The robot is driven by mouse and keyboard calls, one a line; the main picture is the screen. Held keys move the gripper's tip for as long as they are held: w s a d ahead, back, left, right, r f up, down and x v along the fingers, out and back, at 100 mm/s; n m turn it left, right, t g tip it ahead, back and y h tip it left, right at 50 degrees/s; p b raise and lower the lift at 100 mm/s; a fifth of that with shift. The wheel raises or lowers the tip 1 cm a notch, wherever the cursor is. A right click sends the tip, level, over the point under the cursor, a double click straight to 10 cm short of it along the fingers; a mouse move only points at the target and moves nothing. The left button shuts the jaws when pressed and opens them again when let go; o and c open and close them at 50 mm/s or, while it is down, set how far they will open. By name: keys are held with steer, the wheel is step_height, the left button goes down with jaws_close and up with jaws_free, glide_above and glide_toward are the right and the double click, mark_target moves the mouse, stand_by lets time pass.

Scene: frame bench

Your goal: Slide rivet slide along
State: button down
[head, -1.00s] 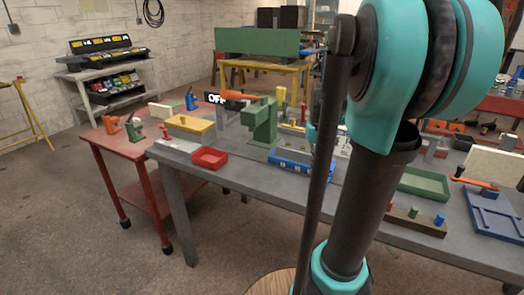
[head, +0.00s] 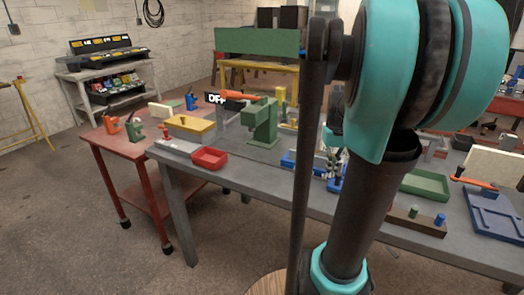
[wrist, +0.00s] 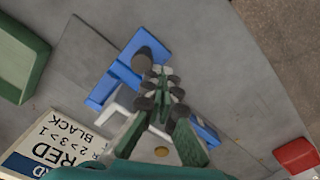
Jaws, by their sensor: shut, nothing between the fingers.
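A blue fixture (wrist: 120,82) lies on the grey bench in the wrist view, with a dark round knob-like part (wrist: 142,62) beside the fingertips. The blue fixture also shows in the head view (head: 289,162), partly covered by my gripper. A white bracket-like piece (wrist: 122,105) lies along it. Which part is the rivet slide I cannot tell. My gripper (wrist: 161,85) is shut and empty, its fingertips over the fixture. In the head view my gripper (head: 331,163) is low at the fixture. Contact cannot be told; the fingers hide the fixture's middle.
A printed card (wrist: 62,148) lies beside the fixture. A green press (head: 263,122) stands behind. Bare bench lies between the fixture and red tray (head: 210,158).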

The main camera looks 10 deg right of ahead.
steer(key=shift+s+d, duration=0.8)
steer(key=shift+d, duration=0.3)
steer(key=shift+s+d, duration=0.75)
steer(key=shift+d, duration=0.3)
steer(key=shift+w+a, duration=0.1)
steer(key=shift+a, duration=0.05)
steer(key=shift+w+a, duration=0.35)
steer(key=shift+a, duration=0.15)
steer(key=shift+r, duration=0.1)
steer(key=shift+r, duration=3.4)
